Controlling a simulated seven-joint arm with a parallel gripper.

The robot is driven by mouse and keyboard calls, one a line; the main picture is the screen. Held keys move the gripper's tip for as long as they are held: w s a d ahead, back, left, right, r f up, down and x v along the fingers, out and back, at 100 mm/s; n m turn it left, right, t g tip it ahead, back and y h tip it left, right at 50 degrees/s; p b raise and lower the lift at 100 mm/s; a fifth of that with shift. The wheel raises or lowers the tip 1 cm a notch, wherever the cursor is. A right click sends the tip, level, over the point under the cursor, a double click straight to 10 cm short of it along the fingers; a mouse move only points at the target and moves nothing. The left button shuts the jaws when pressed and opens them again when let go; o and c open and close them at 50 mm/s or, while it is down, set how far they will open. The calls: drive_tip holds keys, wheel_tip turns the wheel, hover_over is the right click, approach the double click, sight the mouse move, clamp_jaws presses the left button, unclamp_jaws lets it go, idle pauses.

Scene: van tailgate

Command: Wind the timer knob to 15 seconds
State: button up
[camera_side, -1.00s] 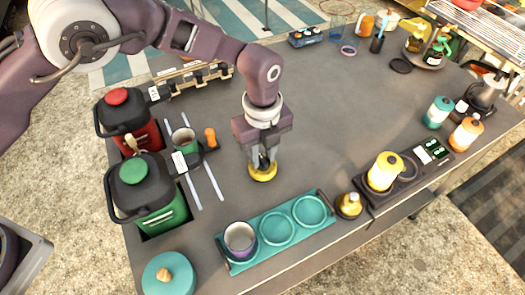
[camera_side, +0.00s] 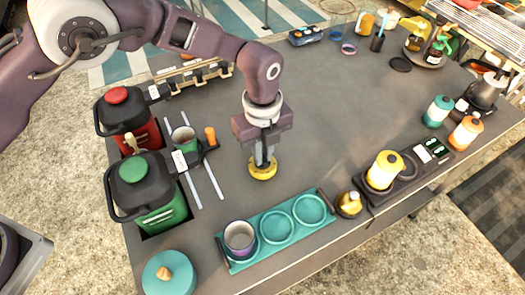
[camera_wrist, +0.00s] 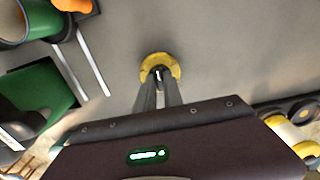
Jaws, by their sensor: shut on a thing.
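The timer is a round yellow piece (camera_side: 262,171) lying on the grey tabletop near its middle, and it also shows in the wrist view (camera_wrist: 174,63). A small dark knob (camera_wrist: 158,73) shows at its centre. My gripper (camera_side: 263,160) points straight down over the timer, its fingers close together and shut on the knob. In the wrist view the fingertips (camera_wrist: 158,80) meet at the middle of the yellow ring. Any scale or mark on the timer is too small to read.
Red (camera_side: 122,118) and green (camera_side: 146,190) jugs stand at left.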

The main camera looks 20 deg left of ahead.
drive_tip(key=m, duration=0.4)
drive_tip(key=shift+m, duration=4)
drive_tip(key=m, duration=0.4)
drive_tip(key=shift+m, duration=0.4)
drive_tip(key=o, duration=0.4)
drive_tip(key=shift+o, duration=0.2)
